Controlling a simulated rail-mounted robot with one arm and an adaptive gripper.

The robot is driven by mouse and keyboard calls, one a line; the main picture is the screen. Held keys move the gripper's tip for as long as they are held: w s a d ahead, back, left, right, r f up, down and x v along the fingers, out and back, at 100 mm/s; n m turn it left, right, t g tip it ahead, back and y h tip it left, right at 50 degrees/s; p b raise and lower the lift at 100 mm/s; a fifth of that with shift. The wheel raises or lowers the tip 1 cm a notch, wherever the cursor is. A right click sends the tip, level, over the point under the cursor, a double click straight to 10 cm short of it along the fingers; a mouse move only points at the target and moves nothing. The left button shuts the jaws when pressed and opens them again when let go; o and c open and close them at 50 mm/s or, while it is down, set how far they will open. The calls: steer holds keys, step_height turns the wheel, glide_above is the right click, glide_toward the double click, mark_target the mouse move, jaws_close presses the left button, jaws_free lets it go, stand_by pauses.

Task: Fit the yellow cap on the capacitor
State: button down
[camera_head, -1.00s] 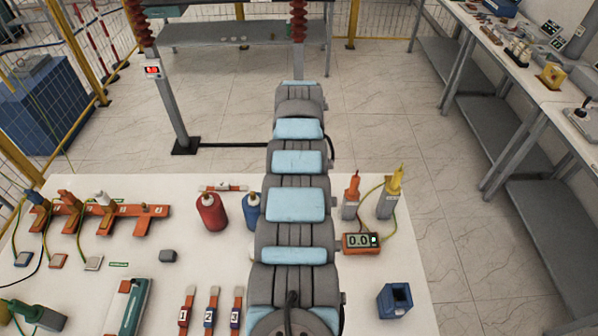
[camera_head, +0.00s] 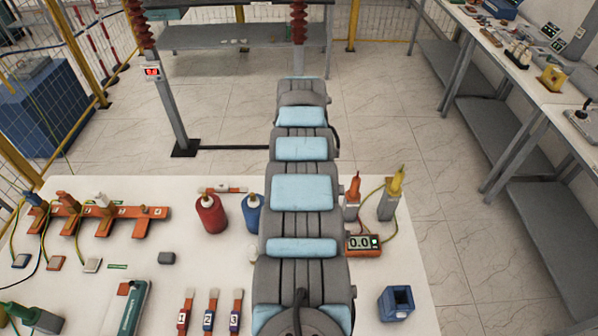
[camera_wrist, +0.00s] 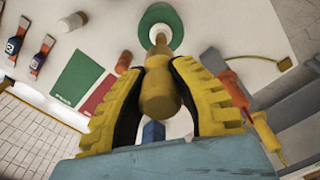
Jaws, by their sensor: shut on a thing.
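My gripper (camera_wrist: 165,88) shows in the wrist view with its two yellow fingers closed on the yellow cap (camera_wrist: 160,98), an ochre, rounded piece with a narrow end. The narrow end overlaps the pale centre of a round green thing (camera_wrist: 150,20), which looks like a capacitor seen from above; I cannot tell if they touch. In the head view my arm hides my gripper and the cap. A red capacitor (camera_head: 210,214) and a blue capacitor (camera_head: 252,214), partly behind my arm, stand upright on the white table.
An orange probe (camera_head: 353,187) and a yellow probe (camera_head: 396,182) stand in grey holders right of my arm, by a small meter (camera_head: 363,245). A blue box (camera_head: 396,302) lies at the front right. An orange rack (camera_head: 135,223) with coloured pieces stands at left.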

steer(key=shift+d, duration=0.1)
stand_by(0.5)
steer(key=shift+w+r+b, duration=0.1)
steer(key=shift+r+b, duration=0.1)
steer(key=shift+b, duration=0.15)
stand_by(0.7)
stand_by(0.4)
stand_by(0.5)
